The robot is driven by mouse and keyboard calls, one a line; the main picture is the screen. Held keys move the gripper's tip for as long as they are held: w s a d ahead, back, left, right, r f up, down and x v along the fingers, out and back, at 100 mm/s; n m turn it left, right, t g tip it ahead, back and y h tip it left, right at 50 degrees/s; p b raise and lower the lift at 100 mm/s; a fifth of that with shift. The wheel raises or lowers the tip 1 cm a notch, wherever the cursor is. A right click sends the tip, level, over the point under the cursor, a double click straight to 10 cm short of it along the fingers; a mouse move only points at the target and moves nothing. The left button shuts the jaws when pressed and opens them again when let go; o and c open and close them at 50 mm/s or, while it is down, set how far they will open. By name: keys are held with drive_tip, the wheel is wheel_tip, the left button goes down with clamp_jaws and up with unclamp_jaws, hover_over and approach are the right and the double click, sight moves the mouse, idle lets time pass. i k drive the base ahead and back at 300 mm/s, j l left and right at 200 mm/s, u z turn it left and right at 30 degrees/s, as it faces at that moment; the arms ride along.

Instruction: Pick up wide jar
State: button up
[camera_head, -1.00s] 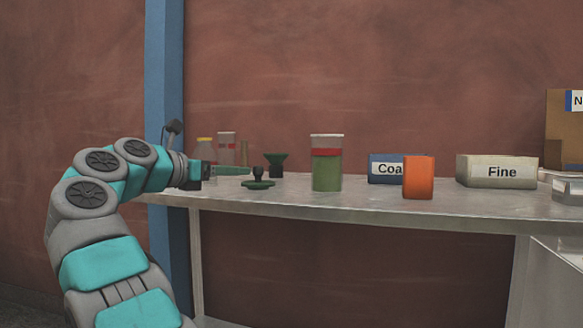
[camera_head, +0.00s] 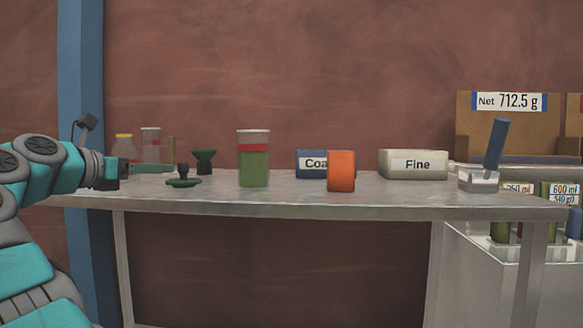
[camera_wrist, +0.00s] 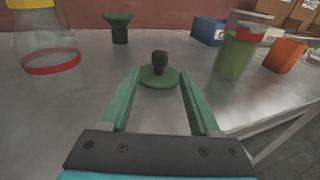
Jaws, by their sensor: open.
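A clear jar partly filled with green powder (camera_head: 253,170), with a red band near its top, stands upright on the metal table. It also shows at the upper right of the wrist view (camera_wrist: 236,55). Two smaller-looking clear vessels stand at the table's left end, one with a yellow top (camera_head: 124,146) and one with a reddish band (camera_head: 151,146). No label shows which one is the wide jar. My gripper (camera_wrist: 159,88) is open and empty, its green fingers pointing over the table. It is left of the green-filled jar and apart from it.
A dark green piece with a black knob (camera_wrist: 159,72) lies ahead between the finger lines.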

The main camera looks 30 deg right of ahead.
sight(253, 145)
drive_tip(key=l+u, duration=0.25)
drive_tip(key=l, duration=0.2)
drive_tip(key=k+l+u, duration=0.15)
drive_tip(key=l+u, duration=0.15)
drive_tip(key=l, duration=0.15)
drive_tip(key=k+l+u, duration=0.1)
drive_tip(key=l+u, duration=0.15)
drive_tip(key=l, duration=0.2)
drive_tip(key=k+l+u, duration=0.25)
drive_tip(key=l, duration=0.15)
drive_tip(key=i, duration=0.05)
